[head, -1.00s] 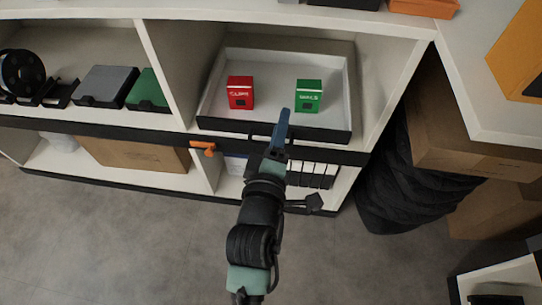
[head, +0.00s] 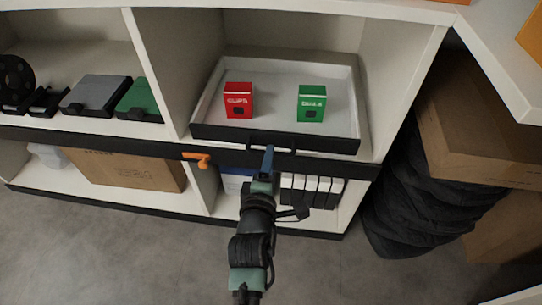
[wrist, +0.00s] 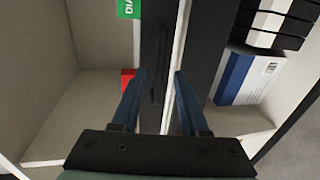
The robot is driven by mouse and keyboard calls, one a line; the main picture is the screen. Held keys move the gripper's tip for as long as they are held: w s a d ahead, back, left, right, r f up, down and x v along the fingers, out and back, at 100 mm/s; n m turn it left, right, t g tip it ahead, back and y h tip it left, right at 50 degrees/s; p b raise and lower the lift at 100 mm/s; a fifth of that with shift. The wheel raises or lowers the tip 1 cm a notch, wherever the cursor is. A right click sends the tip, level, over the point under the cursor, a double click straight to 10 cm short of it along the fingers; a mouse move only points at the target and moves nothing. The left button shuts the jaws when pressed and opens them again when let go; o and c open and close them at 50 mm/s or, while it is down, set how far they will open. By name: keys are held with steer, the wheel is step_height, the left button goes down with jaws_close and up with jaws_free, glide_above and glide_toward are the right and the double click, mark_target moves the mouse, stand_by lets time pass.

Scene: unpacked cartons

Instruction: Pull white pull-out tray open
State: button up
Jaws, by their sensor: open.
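The white pull-out tray (head: 340,93) sits in the upper shelf bay and has a black front with a dark bar handle (head: 270,146). A red box (head: 238,101) and a green box (head: 311,103) stand upright in it. My gripper (head: 268,150) is at the handle, in front of the tray. In the wrist view my gripper (wrist: 160,75) is open, its two blue fingers on either side of the dark handle (wrist: 158,85) in the picture. I cannot tell whether they touch it. Parts of both boxes show there, the green one (wrist: 128,8) cut off by the edge.
An orange latch-like piece (head: 197,159) sticks out at the left on the black shelf band. A cardboard box (head: 475,120) and black stacked material (head: 430,205) are at the right. The floor in front is clear.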

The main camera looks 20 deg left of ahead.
steer(key=shift+b+x, duration=0.6)
steer(key=shift+x, duration=1.2)
steer(key=shift+c, duration=0.3)
jaws_close()
